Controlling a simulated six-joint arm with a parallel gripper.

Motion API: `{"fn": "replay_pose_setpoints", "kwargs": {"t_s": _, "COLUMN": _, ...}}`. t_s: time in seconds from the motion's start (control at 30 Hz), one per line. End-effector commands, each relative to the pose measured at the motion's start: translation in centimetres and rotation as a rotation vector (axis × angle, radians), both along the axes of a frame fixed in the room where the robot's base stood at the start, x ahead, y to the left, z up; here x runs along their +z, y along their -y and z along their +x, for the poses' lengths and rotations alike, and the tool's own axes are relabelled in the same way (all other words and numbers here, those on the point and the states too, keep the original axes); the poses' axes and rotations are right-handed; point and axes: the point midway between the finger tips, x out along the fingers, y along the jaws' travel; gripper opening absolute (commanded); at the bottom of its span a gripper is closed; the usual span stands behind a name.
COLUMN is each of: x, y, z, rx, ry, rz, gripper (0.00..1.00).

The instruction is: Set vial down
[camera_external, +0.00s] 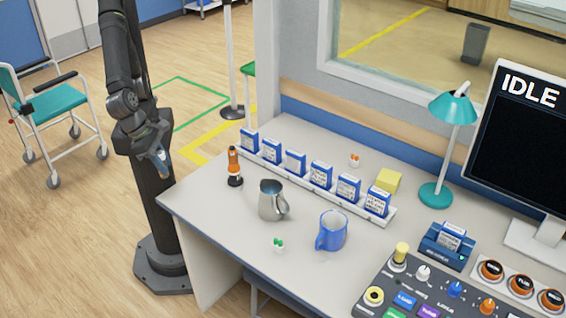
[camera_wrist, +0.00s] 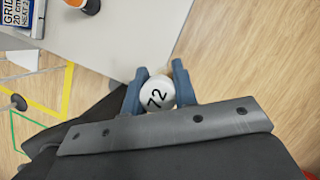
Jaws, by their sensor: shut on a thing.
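My gripper (camera_wrist: 159,84) is shut on a vial (camera_wrist: 157,96), whose round white top marked "72" shows between the two blue fingers in the wrist view. In the external view my gripper (camera_external: 161,163) hangs beside the left end of the pale desk (camera_external: 205,203), over the floor; the vial is hard to make out there. An orange bottle-like piece with a dark base (camera_external: 234,166) stands on the desk near its left end, to the right of my gripper.
A row of blue-and-white boxes (camera_external: 295,163) stands in a tray along the desk's back. A metal jug (camera_external: 271,200), a blue mug (camera_external: 332,231) and a control panel (camera_external: 430,290) stand farther right. The desk's front left corner is bare. The screen (camera_external: 527,105) reads "IDLE".

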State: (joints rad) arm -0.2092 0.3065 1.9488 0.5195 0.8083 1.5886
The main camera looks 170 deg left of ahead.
Motion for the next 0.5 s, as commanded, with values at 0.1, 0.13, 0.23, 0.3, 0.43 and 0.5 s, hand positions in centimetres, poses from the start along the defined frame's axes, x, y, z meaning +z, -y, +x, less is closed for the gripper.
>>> {"fn": "replay_pose_setpoints", "kwargs": {"t_s": 0.1, "x": -1.8, "y": 0.0, "z": 0.0, "rx": 0.001, "ry": -0.004, "rz": -0.002, "gripper": 0.03}}
{"fn": "replay_pose_setpoints", "kwargs": {"t_s": 0.13, "x": -2.2, "y": -0.1, "z": 0.0, "rx": 0.000, "ry": -0.006, "rz": -0.001, "gripper": 0.03}}
{"fn": "replay_pose_setpoints", "kwargs": {"t_s": 0.23, "x": -3.2, "y": -0.1, "z": 0.0, "rx": 0.000, "ry": -0.003, "rz": -0.001, "gripper": 0.03}}
{"fn": "replay_pose_setpoints", "kwargs": {"t_s": 0.3, "x": -3.6, "y": -0.3, "z": 0.0, "rx": 0.001, "ry": -0.003, "rz": -0.002, "gripper": 0.03}}
{"fn": "replay_pose_setpoints", "kwargs": {"t_s": 0.43, "x": -4.8, "y": -1.9, "z": -0.1, "rx": 0.005, "ry": -0.004, "rz": -0.001, "gripper": 0.03}}
{"fn": "replay_pose_setpoints", "kwargs": {"t_s": 0.5, "x": -5.7, "y": -3.4, "z": -0.2, "rx": 0.006, "ry": -0.004, "rz": -0.002, "gripper": 0.03}}
